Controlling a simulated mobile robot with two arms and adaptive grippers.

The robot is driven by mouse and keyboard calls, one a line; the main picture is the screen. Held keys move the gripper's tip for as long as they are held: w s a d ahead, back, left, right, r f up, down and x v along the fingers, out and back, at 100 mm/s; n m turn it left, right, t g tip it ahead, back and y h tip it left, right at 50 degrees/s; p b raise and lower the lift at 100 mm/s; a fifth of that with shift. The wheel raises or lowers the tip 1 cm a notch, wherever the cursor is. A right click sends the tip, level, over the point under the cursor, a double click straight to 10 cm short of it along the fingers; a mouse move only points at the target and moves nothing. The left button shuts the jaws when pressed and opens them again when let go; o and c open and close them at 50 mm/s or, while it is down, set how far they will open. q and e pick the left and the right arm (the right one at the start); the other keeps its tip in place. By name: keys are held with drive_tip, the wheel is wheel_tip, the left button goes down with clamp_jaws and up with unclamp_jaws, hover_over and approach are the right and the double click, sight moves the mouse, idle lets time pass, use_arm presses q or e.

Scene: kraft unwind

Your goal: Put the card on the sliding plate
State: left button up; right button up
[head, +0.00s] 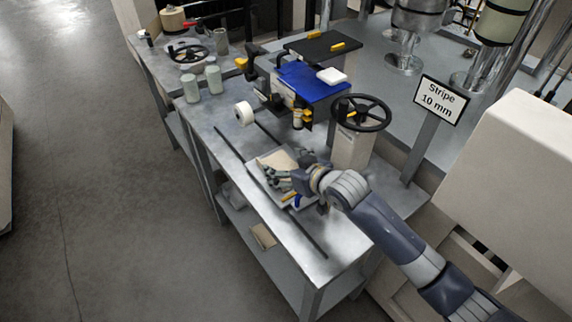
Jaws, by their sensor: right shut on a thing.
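My right gripper (276,177) reaches in from the lower right and is low over the steel bench. It is shut on a cream card (277,160), whose far part shows beyond the fingers. The light grey sliding plate (305,203) is under the gripper, between two dark rails on the bench, and is partly hidden by the hand. The card is over the plate; I cannot tell whether it rests on it. My left gripper is not in view.
A white roll (244,113), a blue-topped machine (311,80) and a black handwheel (360,112) stand behind the plate. A sign reading "Stripe 10 mm" (442,99) is at right. A tan piece (263,236) lies on the lower shelf. The bench's near end is clear.

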drive_tip(key=shift+f, duration=0.1)
drive_tip(key=o, duration=0.9)
drive_tip(key=shift+o, duration=0.2)
drive_tip(key=v, duration=1.2)
drive_tip(key=shift+b, duration=0.3)
